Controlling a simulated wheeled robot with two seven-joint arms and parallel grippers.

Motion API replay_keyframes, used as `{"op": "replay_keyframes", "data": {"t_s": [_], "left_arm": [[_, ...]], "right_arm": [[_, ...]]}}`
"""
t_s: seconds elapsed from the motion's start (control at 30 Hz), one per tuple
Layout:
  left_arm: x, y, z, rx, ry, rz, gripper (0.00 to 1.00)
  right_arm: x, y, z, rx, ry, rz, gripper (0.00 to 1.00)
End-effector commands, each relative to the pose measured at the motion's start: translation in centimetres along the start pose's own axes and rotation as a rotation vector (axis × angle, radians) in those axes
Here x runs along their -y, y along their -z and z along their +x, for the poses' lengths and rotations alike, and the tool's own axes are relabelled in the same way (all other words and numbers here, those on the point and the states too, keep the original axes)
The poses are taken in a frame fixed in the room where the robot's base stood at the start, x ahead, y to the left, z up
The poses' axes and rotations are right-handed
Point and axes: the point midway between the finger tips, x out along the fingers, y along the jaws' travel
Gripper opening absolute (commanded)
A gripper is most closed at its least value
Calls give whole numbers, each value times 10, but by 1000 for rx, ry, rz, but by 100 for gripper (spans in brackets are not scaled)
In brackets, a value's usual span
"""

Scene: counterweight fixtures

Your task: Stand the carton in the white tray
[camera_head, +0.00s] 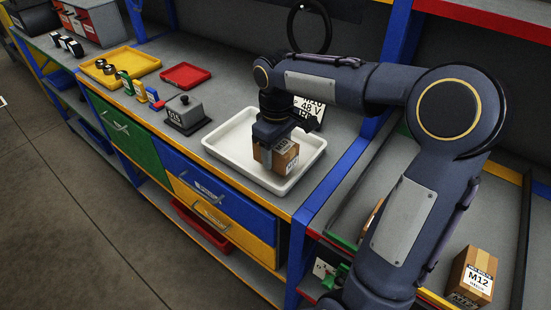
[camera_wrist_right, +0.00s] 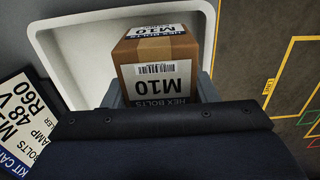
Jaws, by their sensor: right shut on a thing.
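The carton (camera_head: 288,158) is a brown box with a white label, which reads M10 HEX BOLTS on the carton (camera_wrist_right: 160,75) in the right wrist view. My right gripper (camera_head: 268,150) is shut on it and holds it upright over the right part of the white tray (camera_head: 237,165). The tray's rim also shows behind the carton in the right wrist view (camera_wrist_right: 58,62). I cannot tell whether the carton's base touches the tray floor. The left part of the tray is empty. My left gripper is not in view.
A grey block (camera_head: 186,112) on a base stands left of the tray. A red tray (camera_head: 186,76) and a yellow tray (camera_head: 119,66) lie farther back. A labelled card (camera_head: 309,112) stands behind the tray. An M12 carton (camera_head: 471,277) sits at lower right.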

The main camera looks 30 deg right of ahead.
Motion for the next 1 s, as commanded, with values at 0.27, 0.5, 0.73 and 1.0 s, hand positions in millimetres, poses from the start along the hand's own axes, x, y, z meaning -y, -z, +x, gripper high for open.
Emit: {"op": "replay_keyframes", "data": {"t_s": [0.27, 0.5, 0.73, 1.0], "left_arm": [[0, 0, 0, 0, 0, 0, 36], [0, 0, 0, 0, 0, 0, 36], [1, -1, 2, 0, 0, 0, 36], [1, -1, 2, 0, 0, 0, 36]], "right_arm": [[-5, 6, 34, 2, 1, -1, 18], [-5, 6, 40, -1, 0, 0, 18], [-5, 6, 44, -1, 0, 0, 18], [-5, 6, 44, 1, 1, 0, 74]]}}
